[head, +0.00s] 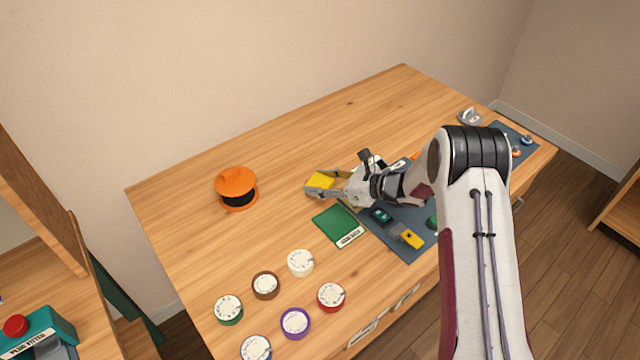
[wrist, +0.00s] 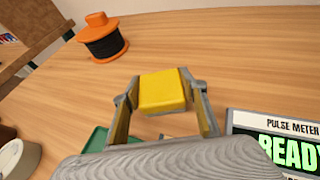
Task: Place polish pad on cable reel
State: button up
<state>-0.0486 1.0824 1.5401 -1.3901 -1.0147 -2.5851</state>
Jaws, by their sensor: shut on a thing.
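The polish pad is a yellow block (head: 321,180), held between the fingers of my gripper (head: 322,187) above the table. In the wrist view the yellow pad (wrist: 162,91) sits between both fingertips of my gripper (wrist: 165,95), which is shut on it. The cable reel (head: 237,188) is orange with a dark winding and stands upright on the table, left of my gripper and apart from it. In the wrist view the reel (wrist: 102,38) is at the upper left, beyond the pad. Its top flange has a raised orange knob-like centre.
Several round dials (head: 301,262) lie at the table's front left. A green tray (head: 337,225) is just below my gripper. A blue-grey mat (head: 412,252) with small devices lies to the right. The wood between pad and reel is clear.

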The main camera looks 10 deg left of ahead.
aim_at(317, 182)
jog(key=shift+r, duration=0.1)
jog(key=shift+r, duration=4.9)
jog(key=shift+a, duration=0.1)
jog(key=shift+s+a, duration=0.15)
jog(key=shift+a, duration=0.1)
jog(key=s+a+r, duration=0.2)
jog(key=a+r, duration=0.1)
jog(key=a, duration=0.5)
jog(key=s+a+r, duration=0.2)
jog(key=a+r, duration=0.1)
jog(key=a, duration=0.6)
jog(key=shift+s+r, duration=0.3)
jog(key=shift+r, duration=0.1)
